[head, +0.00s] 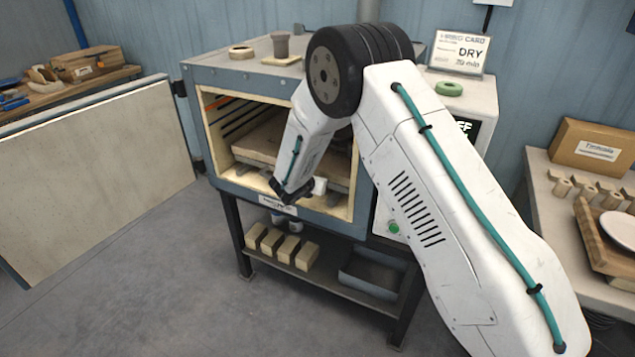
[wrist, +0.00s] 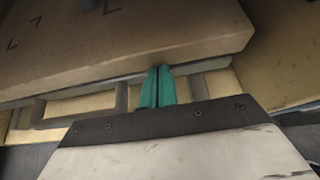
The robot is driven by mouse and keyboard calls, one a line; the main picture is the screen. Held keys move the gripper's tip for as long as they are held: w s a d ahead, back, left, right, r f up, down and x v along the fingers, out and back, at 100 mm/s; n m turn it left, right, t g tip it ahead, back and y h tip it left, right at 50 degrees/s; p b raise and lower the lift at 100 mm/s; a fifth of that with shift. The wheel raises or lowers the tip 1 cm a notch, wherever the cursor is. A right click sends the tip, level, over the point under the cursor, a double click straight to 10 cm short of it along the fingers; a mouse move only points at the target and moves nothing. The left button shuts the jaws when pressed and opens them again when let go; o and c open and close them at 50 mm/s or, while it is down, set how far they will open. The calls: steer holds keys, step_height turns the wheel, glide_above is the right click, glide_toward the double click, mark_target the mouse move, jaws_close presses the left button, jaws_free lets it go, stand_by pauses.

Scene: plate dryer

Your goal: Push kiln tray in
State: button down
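The kiln (head: 245,75) stands open in the head view. Inside it is the kiln tray (head: 262,143), a tan slab with a grey metal front edge and brackets below. In the wrist view the tray (wrist: 120,40) fills the top, with a grey bar-like handle (wrist: 75,122) under its front edge. My gripper (head: 290,192) is at the kiln mouth, in front of the tray. Its teal fingers (wrist: 157,84) are together with nothing between them, their tips at the tray's front edge. I cannot tell whether they touch. My arm hides the tray's right part.
The kiln door (head: 95,175) is swung wide open to the left. A lower shelf (head: 330,280) holds several tan blocks and a grey bin (head: 375,272). A side table (head: 560,235) with a cardboard box (head: 593,147) stands right. The floor in front is clear.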

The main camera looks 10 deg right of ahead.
steer(key=shift+w+d+r, duration=0.2)
steer(key=s+a+f+v, duration=0.1)
steer(key=f+v, duration=0.1)
steer(key=v, duration=1.2)
steer(key=s+d+r+m+g+h, duration=0.1)
steer(key=s+d+r+m+g, duration=0.4)
steer(key=s+m, duration=0.35)
steer(key=s+d+r+m+g, duration=0.35)
steer(key=s+d+m, duration=0.4)
steer(key=s, duration=0.25)
steer(key=s+d+r+m+y, duration=0.2)
steer(key=s+r+m+y, duration=0.2)
steer(key=s, duration=0.8)
steer(key=s+d+r+m+y, duration=0.2)
steer(key=s+r+m+y, duration=0.2)
steer(key=s+r+m, duration=0.4)
steer(key=s+r, duration=0.3)
steer(key=s, duration=0.2)
steer(key=shift+d+r, duration=0.35)
